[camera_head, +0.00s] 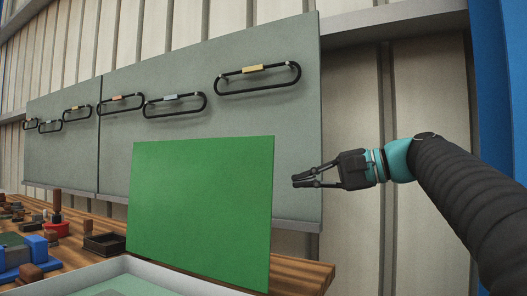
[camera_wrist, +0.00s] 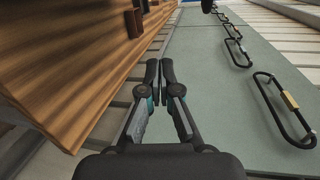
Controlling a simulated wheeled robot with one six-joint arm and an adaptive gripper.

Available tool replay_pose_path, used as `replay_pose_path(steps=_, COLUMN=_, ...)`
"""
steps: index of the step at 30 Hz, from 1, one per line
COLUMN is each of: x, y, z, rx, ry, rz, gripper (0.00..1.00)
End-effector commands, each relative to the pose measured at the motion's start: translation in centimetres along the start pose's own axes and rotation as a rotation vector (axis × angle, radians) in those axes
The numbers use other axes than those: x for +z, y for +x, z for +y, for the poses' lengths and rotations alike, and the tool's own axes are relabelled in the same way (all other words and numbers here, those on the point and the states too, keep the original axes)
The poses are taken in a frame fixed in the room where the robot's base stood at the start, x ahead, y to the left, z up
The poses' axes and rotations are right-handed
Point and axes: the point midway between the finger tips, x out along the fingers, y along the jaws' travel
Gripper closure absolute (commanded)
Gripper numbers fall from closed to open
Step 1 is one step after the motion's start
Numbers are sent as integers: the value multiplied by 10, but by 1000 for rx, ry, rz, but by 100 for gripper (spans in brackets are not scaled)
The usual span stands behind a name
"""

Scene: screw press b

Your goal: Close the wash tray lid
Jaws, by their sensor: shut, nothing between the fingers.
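The wash tray (camera_head: 170,276) is a pale shallow basin at the bottom of the head view, cut off by the frame edge. Its lid seems to be the green panel (camera_head: 200,210), which stands nearly upright behind the tray. My gripper (camera_head: 296,182) is to the right of the panel's right edge, near its upper half, pointing left. In the wrist view, my gripper (camera_wrist: 160,66) is shut and empty, with both fingertips together. I cannot tell the gap in depth between the fingertips and the panel. The lid is not seen in the wrist view.
A wooden bench (camera_head: 312,275) carries the tray, with a dark box (camera_head: 104,244), a red item (camera_head: 55,229) and blue parts (camera_head: 38,250) at left. Grey boards (camera_head: 300,130) behind hold several black loops (camera_head: 257,78). The space around my gripper looks free.

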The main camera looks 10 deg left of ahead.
Motion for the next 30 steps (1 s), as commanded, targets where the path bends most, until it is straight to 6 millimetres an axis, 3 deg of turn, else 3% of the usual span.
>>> replay_pose_path(steps=3, x=-10, y=-8, z=-34, rx=-107, ry=1, rz=-87, gripper=100)
replay_pose_path(steps=6, x=-10, y=-15, z=-52, rx=-165, ry=-4, rz=-144, gripper=100)
replay_pose_path(steps=13, x=-8, y=-16, z=-66, rx=-210, ry=-9, rz=-195, gripper=100)
replay_pose_path(steps=17, x=-4, y=-1, z=-69, rx=-210, ry=-10, rz=-197, gripper=100)
replay_pose_path(steps=30, x=12, y=77, z=-86, rx=-210, ry=-11, rz=-197, gripper=100)
